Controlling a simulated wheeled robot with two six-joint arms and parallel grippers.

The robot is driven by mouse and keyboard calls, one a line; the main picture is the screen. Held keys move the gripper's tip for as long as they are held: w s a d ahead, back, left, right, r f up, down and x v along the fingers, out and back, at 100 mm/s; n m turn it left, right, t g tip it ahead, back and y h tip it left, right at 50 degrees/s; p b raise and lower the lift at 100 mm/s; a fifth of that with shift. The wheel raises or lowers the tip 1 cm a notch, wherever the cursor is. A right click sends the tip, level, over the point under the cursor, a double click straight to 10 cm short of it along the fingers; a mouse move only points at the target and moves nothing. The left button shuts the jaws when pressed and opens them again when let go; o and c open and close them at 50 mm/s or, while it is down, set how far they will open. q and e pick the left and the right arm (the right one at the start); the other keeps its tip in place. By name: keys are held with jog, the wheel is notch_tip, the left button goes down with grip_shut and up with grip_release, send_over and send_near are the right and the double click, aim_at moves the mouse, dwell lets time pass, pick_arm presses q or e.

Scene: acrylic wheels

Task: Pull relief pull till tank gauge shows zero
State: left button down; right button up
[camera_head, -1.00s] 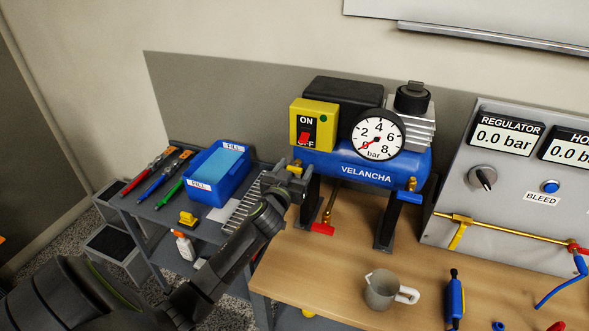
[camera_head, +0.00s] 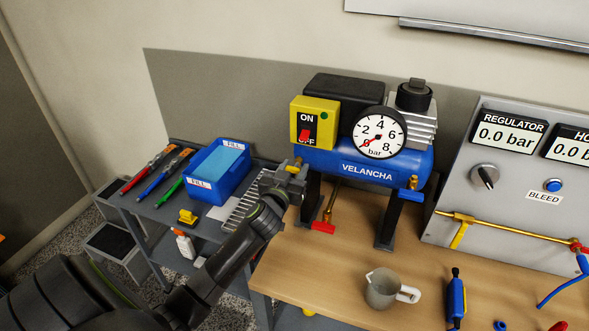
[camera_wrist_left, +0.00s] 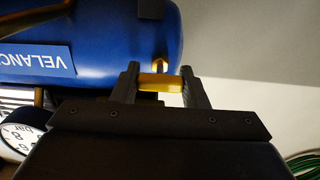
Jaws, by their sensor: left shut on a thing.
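The blue VELANCHA tank (camera_head: 367,170) stands on the bench. Its round white gauge (camera_head: 379,133) has a red needle pointing at or very near 0. The relief pull (camera_head: 295,163) is a small brass-yellow piece at the tank's left end. My left gripper (camera_head: 286,176) reaches it from the lower left. In the left wrist view, the fingers of the left gripper (camera_wrist_left: 163,88) are shut on the yellow pull (camera_wrist_left: 160,82), against the blue tank end. The gauge is partly visible there at the left edge. My right gripper is not in view.
The yellow switch box (camera_head: 314,123) is just above the pull. A red-handled drain valve (camera_head: 323,226) hangs below the tank. A jug (camera_head: 383,288) stands on the bench front. A blue FILL bin (camera_head: 219,171) and tools lie on the left cart, near my arm.

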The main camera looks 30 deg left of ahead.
pick_arm(q)
jog(key=c, duration=1.3)
grip_release()
jog(key=shift+s+f, duration=0.1)
jog(key=shift+f, duration=0.1)
jog(key=o, duration=0.5)
jog(key=shift+s+r, duration=0.15)
jog(key=shift+r, duration=0.05)
jog(key=shift+c, duration=0.2)
jog(key=b+v, duration=0.3)
jog(key=v, duration=1.4)
jog(key=shift+s+d, duration=0.2)
